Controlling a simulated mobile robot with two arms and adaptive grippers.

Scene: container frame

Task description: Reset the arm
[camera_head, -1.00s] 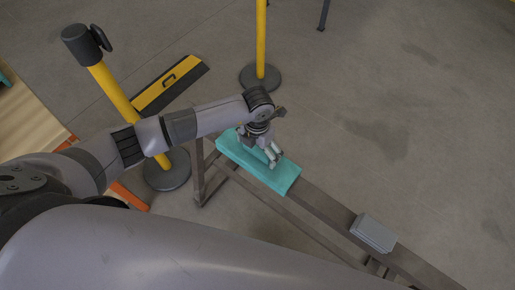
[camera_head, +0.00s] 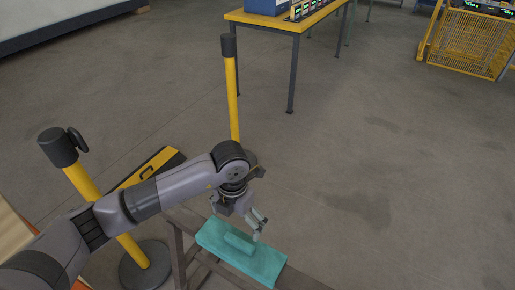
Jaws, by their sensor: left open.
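My left arm comes in from the left, and its gripper (camera_head: 256,228) hangs over the teal block (camera_head: 262,264). The gripper is open, with its fingers pointing down. The block lies on a narrow dark metal frame (camera_head: 178,252) and has a raised teal part (camera_head: 238,243) on top. I cannot tell whether the fingertips touch the block. My right gripper is out of view.
Two yellow posts, one near (camera_head: 84,183) and one farther (camera_head: 232,100), stand close to my left arm. A black-and-yellow case (camera_head: 150,168) lies on the floor behind it. A yellow-topped table (camera_head: 283,22) stands at the back.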

